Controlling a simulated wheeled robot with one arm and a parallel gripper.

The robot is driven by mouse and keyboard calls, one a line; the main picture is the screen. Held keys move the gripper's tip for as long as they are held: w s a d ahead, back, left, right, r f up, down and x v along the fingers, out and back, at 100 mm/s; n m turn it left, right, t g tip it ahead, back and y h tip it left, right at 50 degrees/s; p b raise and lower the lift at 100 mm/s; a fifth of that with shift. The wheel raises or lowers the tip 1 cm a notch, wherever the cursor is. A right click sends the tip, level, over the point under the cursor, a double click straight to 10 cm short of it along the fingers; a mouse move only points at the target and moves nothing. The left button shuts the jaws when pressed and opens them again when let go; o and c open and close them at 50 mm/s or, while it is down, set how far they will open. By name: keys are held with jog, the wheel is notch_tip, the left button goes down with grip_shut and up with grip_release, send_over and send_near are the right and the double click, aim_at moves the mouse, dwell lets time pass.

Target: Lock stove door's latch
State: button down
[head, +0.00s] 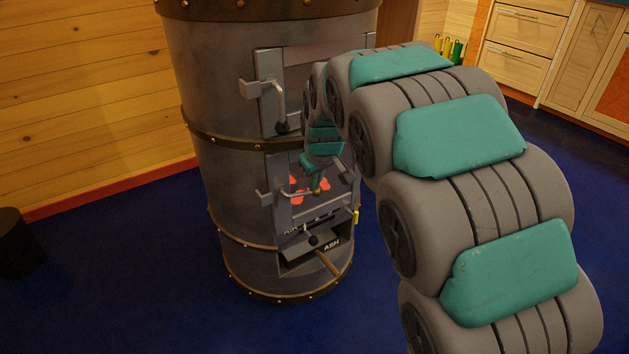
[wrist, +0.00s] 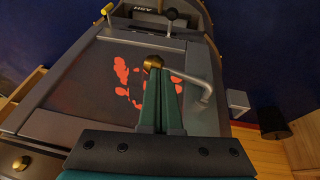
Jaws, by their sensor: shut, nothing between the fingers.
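The lower stove door (head: 312,207), with glowing red patches in its window, looks closed in the head view. It also shows upside down in the wrist view (wrist: 75,95). Its latch handle (head: 284,195) is a grey rod lying roughly sideways across the door, with a brass knob at its inner end. The rod (wrist: 195,82) and knob (wrist: 152,62) show in the wrist view. A grey catch bracket (wrist: 238,103) sits beside the door edge. My gripper (head: 318,178) is shut and empty, its tips at the knob, overlapping it; contact cannot be told.
The upper stove door has its own latch (head: 279,105) hanging down, with a dark knob. Below the lower door, an ash drawer (head: 318,245) and its handle stick out. A dark bin (head: 18,242) stands at the left.

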aim_at(315, 194)
jog(key=shift+f, duration=0.1)
jog(key=shift+f+y, duration=0.15)
jog(key=shift+y, duration=0.15)
jog(key=shift+f+g, duration=0.15)
jog(key=shift+g, duration=0.15)
jog(key=shift+w+d+f+m+g+y+b, duration=0.15)
jog(key=shift+f+g+y+b, duration=0.15)
jog(key=shift+y, duration=0.2)
jog(key=shift+w+f+m+g+y+b, duration=0.1)
jog(key=shift+f+m+g+y+b, duration=0.1)
jog(key=shift+f+y+b, duration=0.25)
jog(key=shift+s+f+g+y+b, duration=0.1)
jog(key=shift+f+g+y+b, duration=0.2)
jog(key=shift+f+g+y, duration=0.35)
notch_tip(315, 194, down, 5)
jog(key=s+a+m+g+y+b, duration=0.2)
jog(key=g+y+b, duration=0.2)
jog(key=y, duration=0.4)
jog(key=shift+a+b, duration=0.3)
jog(key=shift+b, duration=0.5)
jog(key=shift+a+f, duration=0.15)
